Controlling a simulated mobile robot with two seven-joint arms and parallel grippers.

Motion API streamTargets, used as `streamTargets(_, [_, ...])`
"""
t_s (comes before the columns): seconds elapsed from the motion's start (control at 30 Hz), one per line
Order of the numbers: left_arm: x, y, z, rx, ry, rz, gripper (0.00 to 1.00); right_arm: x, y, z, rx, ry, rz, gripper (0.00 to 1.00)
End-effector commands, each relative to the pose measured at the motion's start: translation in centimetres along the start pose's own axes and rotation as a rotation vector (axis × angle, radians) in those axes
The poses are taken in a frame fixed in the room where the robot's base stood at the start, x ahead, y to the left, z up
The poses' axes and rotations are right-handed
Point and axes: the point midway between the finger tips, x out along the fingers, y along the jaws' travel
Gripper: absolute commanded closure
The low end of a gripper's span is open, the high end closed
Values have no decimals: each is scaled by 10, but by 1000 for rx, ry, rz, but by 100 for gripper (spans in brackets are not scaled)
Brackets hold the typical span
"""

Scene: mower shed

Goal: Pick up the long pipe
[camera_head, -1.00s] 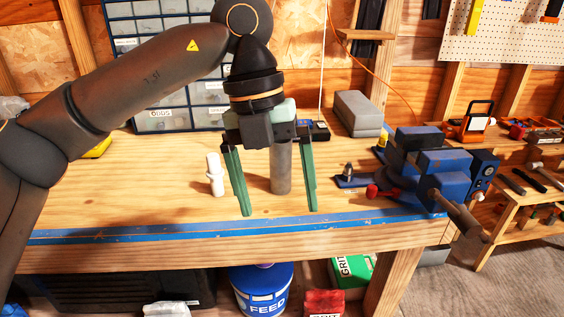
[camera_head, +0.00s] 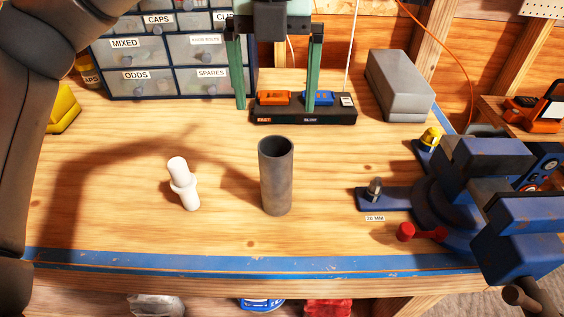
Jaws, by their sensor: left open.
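A grey pipe (camera_head: 276,180) stands upright on the wooden workbench, its open top end facing up. It is the longest pipe in view. My right gripper is not in view.
A blue vise (camera_head: 462,190) with a red-knobbed handle is bolted at the right. A black charger strip (camera_head: 330,115) with orange and blue blocks lies behind the pipe. A grey box (camera_head: 399,88) and labelled drawers (camera_head: 200,48) stand at the back. The bench's blue front edge (camera_head: 240,262) is clear.

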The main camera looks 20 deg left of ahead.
Motion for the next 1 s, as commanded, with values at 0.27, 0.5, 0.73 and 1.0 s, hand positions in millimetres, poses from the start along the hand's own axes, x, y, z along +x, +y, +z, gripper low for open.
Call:
streamTargets(0.27, [50, 1, 0, 0, 2, 1, 0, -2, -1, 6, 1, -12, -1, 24])
streamTargets(0.5, [68, 0, 0, 0, 2, 2, 0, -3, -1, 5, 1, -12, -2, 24])
streamTargets(0.73, [103, 0, 0, -1, 3, 2, 0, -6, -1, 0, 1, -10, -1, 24])
streamTargets(1.0, [114, 0, 1, -1, 1, 0, 0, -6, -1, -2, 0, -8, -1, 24])
